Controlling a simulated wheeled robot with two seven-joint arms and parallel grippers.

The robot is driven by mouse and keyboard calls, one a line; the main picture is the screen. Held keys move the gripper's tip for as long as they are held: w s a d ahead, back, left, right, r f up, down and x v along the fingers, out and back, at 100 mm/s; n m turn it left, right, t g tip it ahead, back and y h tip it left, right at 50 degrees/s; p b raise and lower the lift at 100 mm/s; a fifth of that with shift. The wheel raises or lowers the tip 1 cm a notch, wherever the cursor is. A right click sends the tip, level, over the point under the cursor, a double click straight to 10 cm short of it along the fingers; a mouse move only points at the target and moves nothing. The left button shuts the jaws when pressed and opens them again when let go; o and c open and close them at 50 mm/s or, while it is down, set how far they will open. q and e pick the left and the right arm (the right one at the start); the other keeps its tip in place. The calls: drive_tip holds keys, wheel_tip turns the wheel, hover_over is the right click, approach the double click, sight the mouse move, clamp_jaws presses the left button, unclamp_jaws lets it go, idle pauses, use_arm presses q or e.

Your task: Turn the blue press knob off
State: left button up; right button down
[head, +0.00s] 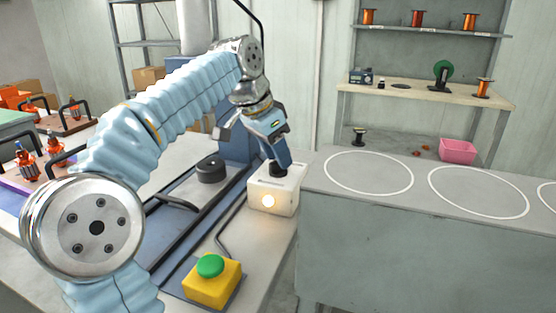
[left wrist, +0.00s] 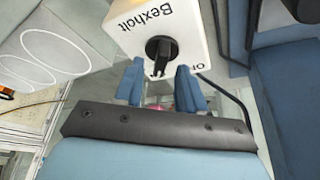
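The press knob (head: 278,170) is black and sits on top of a white box (head: 285,193) at the near right corner of the blue press (head: 234,150). A round lamp (head: 268,201) on the box's front glows warm white. In the left wrist view the knob (left wrist: 159,52) shows on the white box face (left wrist: 185,25), marked "Bexholt", with its grip bar pointing down the picture. My left gripper (head: 277,155) is right above the knob. Its two blue fingers (left wrist: 160,78) are apart, one to each side of the knob's bar, with gaps visible. My right gripper is out of view.
A yellow box with a green button (head: 210,265) stands at the front. A dark round part (head: 211,168) sits on the press bed.

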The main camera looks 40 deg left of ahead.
use_arm(q)
drive_tip(key=shift+w+d+f, duration=0.1)
drive_tip(key=shift+w+f, duration=0.15)
drive_tip(key=shift+f, duration=0.3)
clamp_jaws()
